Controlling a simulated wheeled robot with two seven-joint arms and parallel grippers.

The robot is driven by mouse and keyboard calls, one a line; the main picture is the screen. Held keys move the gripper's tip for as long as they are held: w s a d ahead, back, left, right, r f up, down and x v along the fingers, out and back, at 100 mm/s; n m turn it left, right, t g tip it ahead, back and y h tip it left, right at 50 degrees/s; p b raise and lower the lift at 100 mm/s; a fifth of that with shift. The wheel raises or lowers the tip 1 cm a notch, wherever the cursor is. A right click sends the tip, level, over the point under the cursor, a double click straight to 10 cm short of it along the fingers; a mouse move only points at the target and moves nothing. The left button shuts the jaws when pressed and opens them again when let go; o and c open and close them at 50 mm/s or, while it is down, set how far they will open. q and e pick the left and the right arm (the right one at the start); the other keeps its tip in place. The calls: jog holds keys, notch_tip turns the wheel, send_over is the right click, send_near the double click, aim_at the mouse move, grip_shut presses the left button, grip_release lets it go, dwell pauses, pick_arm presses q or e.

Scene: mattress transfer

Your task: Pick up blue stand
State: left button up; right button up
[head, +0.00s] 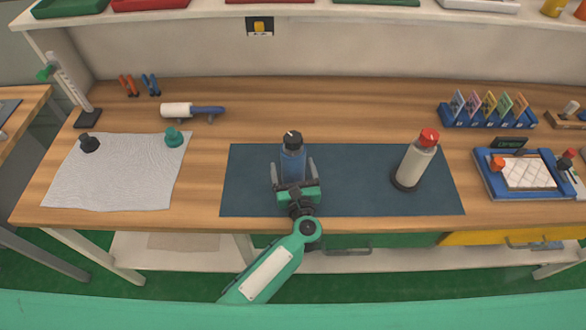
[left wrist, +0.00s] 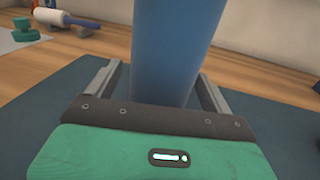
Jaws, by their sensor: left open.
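A blue bottle-like cylinder with a black cap (head: 293,158) stands upright on the dark blue mat (head: 350,180). It also fills the middle of the left wrist view (left wrist: 178,45). My left gripper (head: 293,166) is open, with one finger on each side of the blue cylinder. In the left wrist view a gap shows between the cylinder and at least the left finger. The cylinder's base is hidden behind my gripper. My right gripper is not in view.
A white bottle with a red cap (head: 417,160) stands on the mat's right. A white cloth (head: 115,180) with a black and a green knob-like piece lies left. A blue rack (head: 488,117) and a blue tray (head: 485,180) stand right. The back middle is clear.

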aim_at(295, 156)
pick_arm(q)
jog(key=shift+c, duration=0.2)
jog(key=c, duration=1.4)
jog(key=shift+w+r, duration=0.1)
grip_shut()
jog(key=shift+r, duration=0.1)
notch_tip(295, 156, up, 8)
jog(key=p, duration=0.5)
jog(key=shift+r+p, duration=0.7)
jog(key=shift+r, duration=0.2)
jog(key=shift+f, duration=0.2)
jog(key=shift+f+b, duration=0.35)
jog(key=shift+b, duration=0.2)
jog(key=shift+f+b, duration=4.35)
jog(key=shift+b, duration=0.2)
